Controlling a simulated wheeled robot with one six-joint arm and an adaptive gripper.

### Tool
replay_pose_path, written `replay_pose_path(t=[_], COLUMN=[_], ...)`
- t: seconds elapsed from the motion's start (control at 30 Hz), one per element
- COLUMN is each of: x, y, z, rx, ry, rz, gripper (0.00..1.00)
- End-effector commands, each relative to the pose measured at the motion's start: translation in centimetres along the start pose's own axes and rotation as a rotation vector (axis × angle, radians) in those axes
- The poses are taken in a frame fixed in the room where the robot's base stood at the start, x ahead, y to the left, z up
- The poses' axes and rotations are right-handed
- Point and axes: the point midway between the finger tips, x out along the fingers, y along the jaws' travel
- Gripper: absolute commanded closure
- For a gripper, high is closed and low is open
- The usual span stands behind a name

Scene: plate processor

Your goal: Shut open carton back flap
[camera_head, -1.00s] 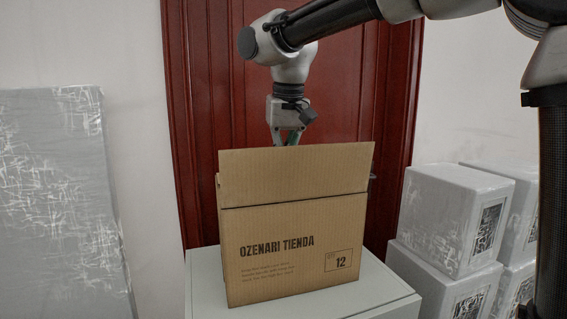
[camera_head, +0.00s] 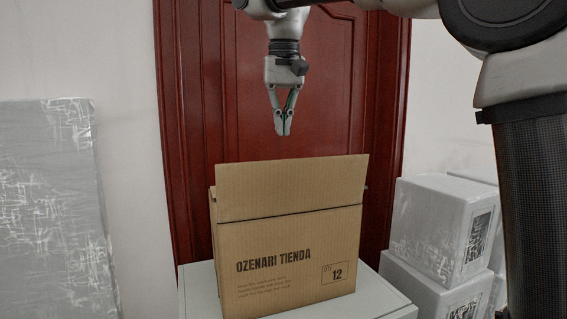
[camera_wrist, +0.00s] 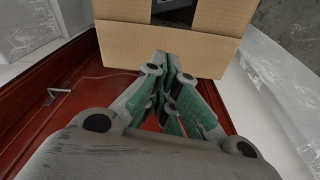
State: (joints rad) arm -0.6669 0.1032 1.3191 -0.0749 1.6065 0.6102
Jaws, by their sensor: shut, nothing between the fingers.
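The brown cardboard carton (camera_head: 290,255) stands upright on a pale stand, its printed side towards the head camera. Its near flap (camera_head: 292,187) stands up and hides the top opening and the back flap in that view. In the wrist view the carton (camera_wrist: 120,42) shows a crease and a dark gap at the top edge; I cannot tell whether the panel below the crease is the back flap or the wall. My gripper (camera_head: 283,130) is shut and empty, pointing down above and behind the near flap, apart from the carton. It also shows in the wrist view (camera_wrist: 162,62).
The pale stand (camera_head: 370,292) carries the carton. Wrapped white boxes (camera_head: 440,235) are stacked at the right. A wrapped grey panel (camera_head: 50,200) leans at the left. A red door (camera_head: 230,90) is behind the carton.

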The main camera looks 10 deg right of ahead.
Motion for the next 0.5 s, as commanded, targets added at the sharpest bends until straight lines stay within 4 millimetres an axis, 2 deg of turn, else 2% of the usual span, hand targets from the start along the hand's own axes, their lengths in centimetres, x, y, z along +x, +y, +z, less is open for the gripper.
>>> replay_pose_path(t=[0.03, 0.2, 0.4, 0.5], x=[0.3, 0.3, -1.1, -1.4], y=[0.1, 0.1, 0.1, 0.2], z=[-0.8, -1.7, -0.9, -0.3], rx=[0.114, 0.585, 1.113, 1.278], ry=[-0.021, -0.089, -0.135, -0.143], rz=[0.005, 0.032, 0.085, 0.115], gripper=[1.00, 1.00, 1.00, 1.00])
